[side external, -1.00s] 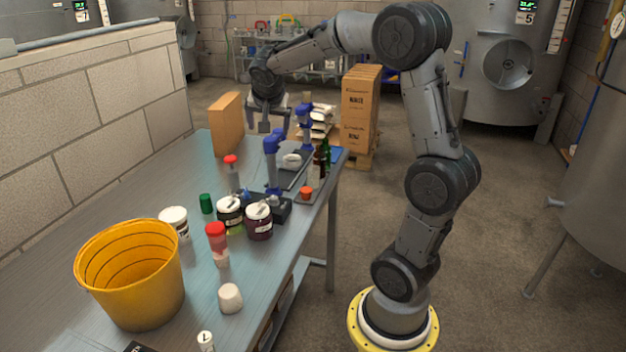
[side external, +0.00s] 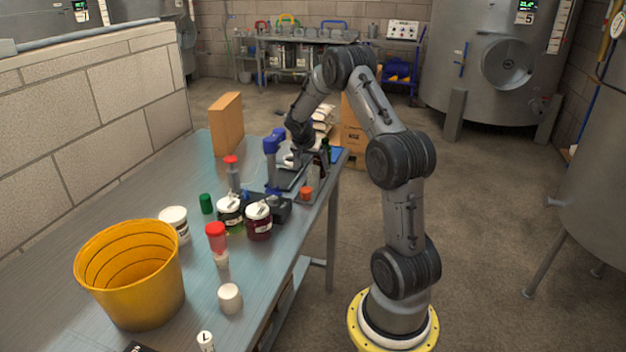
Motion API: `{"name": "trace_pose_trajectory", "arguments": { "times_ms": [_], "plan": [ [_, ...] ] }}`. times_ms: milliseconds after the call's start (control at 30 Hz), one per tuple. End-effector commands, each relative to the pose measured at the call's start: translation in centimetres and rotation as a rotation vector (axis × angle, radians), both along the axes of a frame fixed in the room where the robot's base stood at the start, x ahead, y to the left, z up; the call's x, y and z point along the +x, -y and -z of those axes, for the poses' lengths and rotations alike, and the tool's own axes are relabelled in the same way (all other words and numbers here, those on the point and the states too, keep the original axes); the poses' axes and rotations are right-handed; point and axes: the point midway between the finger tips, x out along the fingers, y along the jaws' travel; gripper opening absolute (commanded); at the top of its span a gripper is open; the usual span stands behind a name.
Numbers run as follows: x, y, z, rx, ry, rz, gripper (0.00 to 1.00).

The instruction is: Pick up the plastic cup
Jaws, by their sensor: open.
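A small white cup-like piece (side external: 230,298) stands on the near part of the steel table, right of the yellow bucket; I cannot tell for sure that it is the plastic cup. My gripper (side external: 293,161) is low over the far right end of the table, beside the blue bench tool. It is open. A pale, rounded thing shows at the gripper, too small and partly covered to tell apart from the fingers.
The yellow bucket (side external: 131,278) stands at the near left. Jars with white lids (side external: 259,222), a red-capped bottle (side external: 216,238), the blue bench tool (side external: 274,160) and dark bottles (side external: 325,155) crowd the middle and right edge. A brown box (side external: 226,124) stands at the back. The left table surface is clear.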

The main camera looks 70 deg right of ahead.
Motion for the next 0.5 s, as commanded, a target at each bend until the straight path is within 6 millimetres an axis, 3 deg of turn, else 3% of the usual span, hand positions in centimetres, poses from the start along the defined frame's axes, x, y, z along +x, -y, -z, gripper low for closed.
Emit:
{"name": "trace_pose_trajectory", "arguments": {
  "times_ms": [500],
  "plan": [
    [0.8,3.1,4.2,0.000,0.001,0.001,0.91]
  ]
}}
